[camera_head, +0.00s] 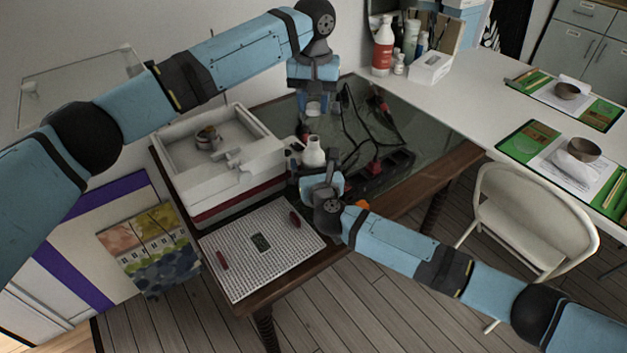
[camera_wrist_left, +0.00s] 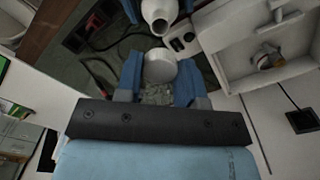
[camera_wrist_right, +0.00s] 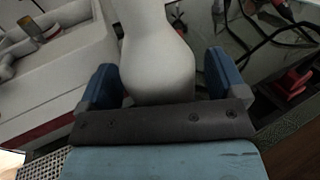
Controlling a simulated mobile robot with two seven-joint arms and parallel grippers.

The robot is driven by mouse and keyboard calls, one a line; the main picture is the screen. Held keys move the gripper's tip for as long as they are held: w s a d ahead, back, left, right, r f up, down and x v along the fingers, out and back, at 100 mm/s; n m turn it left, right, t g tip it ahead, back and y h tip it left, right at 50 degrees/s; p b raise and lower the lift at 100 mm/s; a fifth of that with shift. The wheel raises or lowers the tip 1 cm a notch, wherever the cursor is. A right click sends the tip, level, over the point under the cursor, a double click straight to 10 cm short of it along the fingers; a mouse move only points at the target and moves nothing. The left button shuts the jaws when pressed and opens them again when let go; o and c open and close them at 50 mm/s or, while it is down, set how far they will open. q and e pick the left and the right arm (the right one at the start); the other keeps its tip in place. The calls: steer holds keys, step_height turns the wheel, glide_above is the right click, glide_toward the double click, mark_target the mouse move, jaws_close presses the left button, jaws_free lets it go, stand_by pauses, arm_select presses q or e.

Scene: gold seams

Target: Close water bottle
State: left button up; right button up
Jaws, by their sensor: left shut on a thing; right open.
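The white water bottle (camera_head: 313,156) stands upright on the dark glass table, its open mouth showing in the left wrist view (camera_wrist_left: 158,14). My left gripper (camera_head: 315,108) is shut on a round white cap (camera_wrist_left: 160,68), held above and apart from the bottle. My right gripper (camera_head: 316,172) is open, low at the bottle. In the right wrist view its blue fingers stand on either side of the bottle's body (camera_wrist_right: 157,60), with visible gaps. The bottle's base is hidden behind the right gripper's palm.
A white box-shaped machine (camera_head: 225,175) with a small pot inside stands left of the bottle. Black cables (camera_head: 362,125) and a dark power strip (camera_head: 385,172) lie to its right. A white perforated board (camera_head: 245,262) is in front. A white chair (camera_head: 530,215) stands at right.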

steer(key=shift+w+a, duration=0.1)
steer(key=shift+w, duration=0.25)
steer(key=shift+c, duration=0.4)
steer(key=c, duration=1.3)
arm_select(q)
steer(key=shift+f, duration=2.5)
steer(key=shift+f, duration=0.85)
steer(key=shift+f, duration=0.55)
